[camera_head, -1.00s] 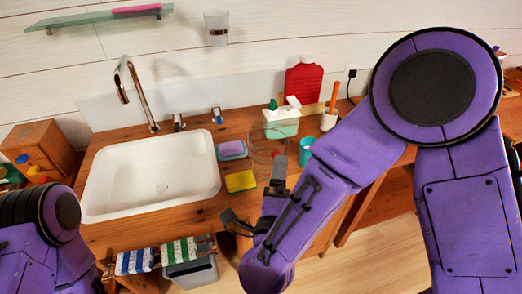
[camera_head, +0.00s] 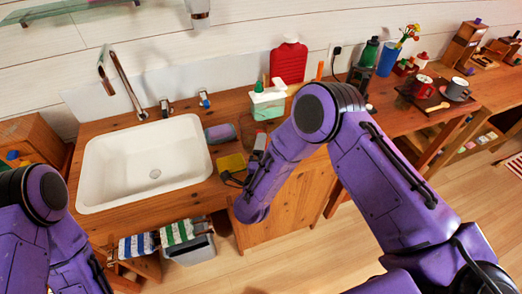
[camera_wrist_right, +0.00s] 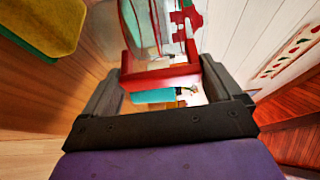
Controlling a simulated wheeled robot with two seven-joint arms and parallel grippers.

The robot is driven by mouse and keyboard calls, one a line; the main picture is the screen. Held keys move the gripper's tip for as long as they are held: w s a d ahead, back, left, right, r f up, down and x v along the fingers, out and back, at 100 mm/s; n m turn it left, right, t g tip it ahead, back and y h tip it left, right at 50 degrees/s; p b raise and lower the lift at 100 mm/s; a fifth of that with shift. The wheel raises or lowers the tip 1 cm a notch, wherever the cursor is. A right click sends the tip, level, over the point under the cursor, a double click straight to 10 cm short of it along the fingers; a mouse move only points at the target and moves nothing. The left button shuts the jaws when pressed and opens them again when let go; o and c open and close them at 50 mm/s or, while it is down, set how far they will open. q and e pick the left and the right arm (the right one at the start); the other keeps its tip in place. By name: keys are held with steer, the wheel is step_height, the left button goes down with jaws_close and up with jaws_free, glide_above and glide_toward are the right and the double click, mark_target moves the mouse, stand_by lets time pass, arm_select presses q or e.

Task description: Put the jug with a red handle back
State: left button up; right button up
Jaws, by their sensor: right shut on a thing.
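The jug (camera_wrist_right: 148,25) has a clear glass body and a red handle (camera_wrist_right: 160,77), close up in the right wrist view. My right gripper (camera_wrist_right: 165,70) is shut on the red handle, with a dark finger on either side. In the head view my right gripper (camera_head: 248,162) is at the counter's front edge, right of the sink; the clear jug can hardly be made out there and is partly hidden by my arm. I cannot tell whether the jug touches the counter. My left arm is at the left edge of the head view, its gripper out of frame.
A white sink (camera_head: 150,165) fills the counter's left part. A green bottle (camera_head: 369,52), a blue cup (camera_head: 388,58) and a tray with two mugs (camera_head: 435,103) stand farther right.

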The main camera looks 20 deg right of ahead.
steer(key=shift+f, duration=0.4)
steer(key=o, duration=1.2)
steer(key=shift+o, duration=0.2)
steer(key=shift+r, duration=0.1)
